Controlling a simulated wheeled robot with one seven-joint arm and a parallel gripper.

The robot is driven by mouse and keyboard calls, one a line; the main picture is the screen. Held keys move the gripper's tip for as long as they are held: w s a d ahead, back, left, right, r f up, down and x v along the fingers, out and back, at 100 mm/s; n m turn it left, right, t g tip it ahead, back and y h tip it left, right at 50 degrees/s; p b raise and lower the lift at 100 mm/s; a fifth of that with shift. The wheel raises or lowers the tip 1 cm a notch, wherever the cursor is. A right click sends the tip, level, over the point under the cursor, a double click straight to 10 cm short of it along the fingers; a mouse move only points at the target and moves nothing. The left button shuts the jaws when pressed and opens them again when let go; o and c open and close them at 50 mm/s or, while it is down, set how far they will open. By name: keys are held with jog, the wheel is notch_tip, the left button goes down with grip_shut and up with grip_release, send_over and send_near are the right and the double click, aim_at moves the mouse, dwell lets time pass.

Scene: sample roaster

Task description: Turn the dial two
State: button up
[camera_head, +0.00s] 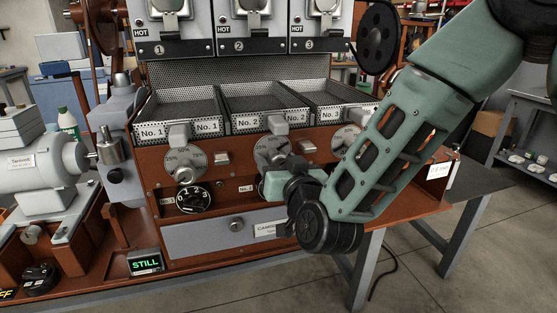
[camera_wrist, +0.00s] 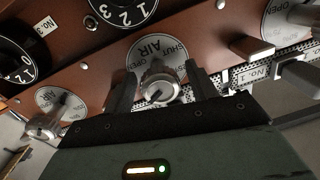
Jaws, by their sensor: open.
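My gripper (camera_wrist: 161,78) is open at the middle station of the roaster's front panel. In the wrist view its two dark fingers stand either side of a silver knob (camera_wrist: 158,92) on a round AIR plate (camera_wrist: 158,55), with small gaps and no clear contact. A black numbered dial (camera_wrist: 124,8) is beyond the fingertips at the top edge, partly cut off. In the head view my green hand (camera_head: 280,187) covers most of the space beside the small No. 2 label (camera_head: 246,188), so the black dial there is hidden. The plate above it (camera_head: 270,148) is partly visible.
A black dial (camera_head: 192,198) showing 1 2 3 sits at station one. A black dial (camera_wrist: 15,60) beside the No. 3 label shows in the wrist view. Mesh trays (camera_head: 262,103) project above the panel. A drawer (camera_head: 205,240) and a STILL display (camera_head: 145,263) are below.

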jog(key=shift+w, duration=0.1)
jog(key=c, duration=1)
jog(key=shift+n, duration=0.3)
